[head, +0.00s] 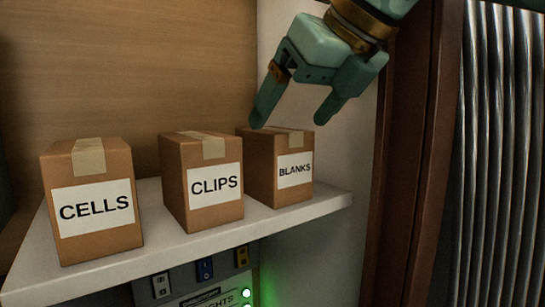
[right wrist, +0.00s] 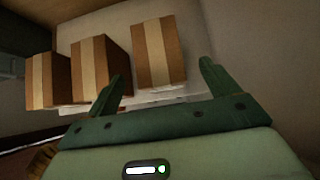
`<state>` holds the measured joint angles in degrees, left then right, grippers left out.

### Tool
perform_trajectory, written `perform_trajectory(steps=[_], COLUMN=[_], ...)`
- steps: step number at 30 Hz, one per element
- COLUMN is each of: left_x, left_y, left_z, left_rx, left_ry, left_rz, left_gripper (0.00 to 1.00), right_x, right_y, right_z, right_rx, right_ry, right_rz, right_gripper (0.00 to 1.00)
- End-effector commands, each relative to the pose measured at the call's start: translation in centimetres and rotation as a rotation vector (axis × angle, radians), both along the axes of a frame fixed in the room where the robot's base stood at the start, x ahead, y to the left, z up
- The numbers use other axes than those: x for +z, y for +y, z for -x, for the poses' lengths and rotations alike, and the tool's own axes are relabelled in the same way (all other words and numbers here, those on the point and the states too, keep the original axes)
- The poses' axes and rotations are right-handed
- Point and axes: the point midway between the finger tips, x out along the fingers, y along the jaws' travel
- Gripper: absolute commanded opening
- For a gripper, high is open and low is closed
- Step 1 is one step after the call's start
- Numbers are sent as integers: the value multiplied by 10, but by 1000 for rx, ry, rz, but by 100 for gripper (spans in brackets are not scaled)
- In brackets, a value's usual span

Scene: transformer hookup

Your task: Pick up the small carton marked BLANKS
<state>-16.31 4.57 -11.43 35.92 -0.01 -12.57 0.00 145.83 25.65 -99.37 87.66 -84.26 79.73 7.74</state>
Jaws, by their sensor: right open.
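The small carton marked BLANKS (head: 295,172) stands upright at the right end of a white shelf (head: 325,202), a brown box with tape over its top. My right gripper (head: 290,122) is open and empty, with its fingers pointing down just above the BLANKS carton. In the right wrist view the nearest carton, the BLANKS one by its place in the row (right wrist: 160,50), lies beyond and between the two open fingers (right wrist: 160,82). From these views I cannot tell if a fingertip touches the carton. My left gripper is not in view.
The cartons marked CLIPS (head: 203,182) and CELLS (head: 93,202) stand to the left on the same shelf. CLIPS is close beside BLANKS. A white side wall (head: 335,165) rises right of the shelf. Below is a panel with switches (head: 204,268) and a green light.

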Motion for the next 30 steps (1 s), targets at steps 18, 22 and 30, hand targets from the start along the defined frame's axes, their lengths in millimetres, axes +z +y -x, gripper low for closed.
perform_trajectory(steps=[18, 22, 30], left_x=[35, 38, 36], left_y=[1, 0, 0], left_z=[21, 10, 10], left_rx=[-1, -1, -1], left_ry=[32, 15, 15], left_rz=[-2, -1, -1], left_gripper=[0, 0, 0], right_x=[-35, -45, -47], right_y=[28, 32, 33], right_z=[-38, -45, -45], right_rx=[-7, -8, -8], right_ry=[-2, -2, -3], right_rz=[4, 1, 1], right_gripper=[87, 87, 71])
